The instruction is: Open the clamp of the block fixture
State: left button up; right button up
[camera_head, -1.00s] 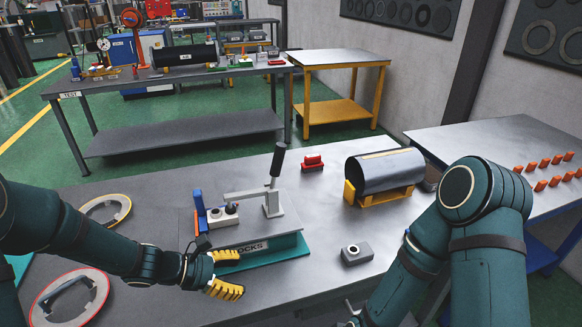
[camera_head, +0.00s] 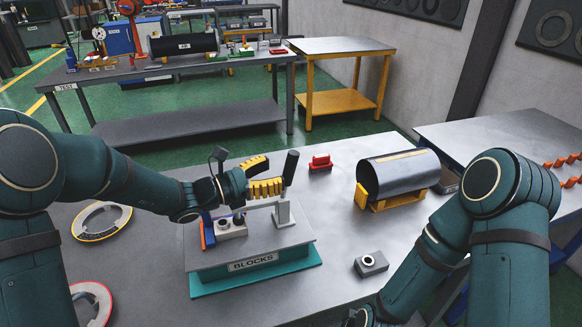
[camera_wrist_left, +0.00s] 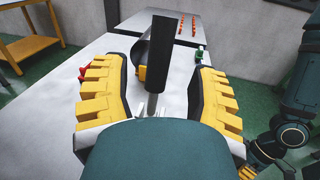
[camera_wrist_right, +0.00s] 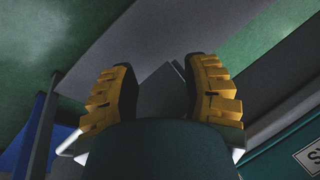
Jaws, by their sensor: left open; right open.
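The block fixture (camera_head: 205,262) is a grey plate on a teal base labelled BLOCKS. A light block with dark round tops (camera_head: 232,228) sits on it. The clamp's post (camera_head: 285,214) stands at the right, with its black handle (camera_head: 290,167) pointing up; the clamp arm is partly hidden by my left gripper. My left gripper (camera_head: 276,172) is open just left of the handle. In the left wrist view the handle (camera_wrist_left: 163,60) shows upright between the two spread yellow fingers, with no clear contact. My right gripper (camera_wrist_right: 165,88) is open and empty, low beside the table.
A dark cylinder (camera_head: 398,172) lies on a yellow cradle behind right. A red block (camera_head: 320,164) and a grey block with a round hole (camera_head: 371,264) stand on the table. Flat rings (camera_head: 84,232) lie at the left. The table's front middle is clear.

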aim_at(285, 169)
pick_arm(q)
jog(key=shift+x, duration=2.75)
grip_shut()
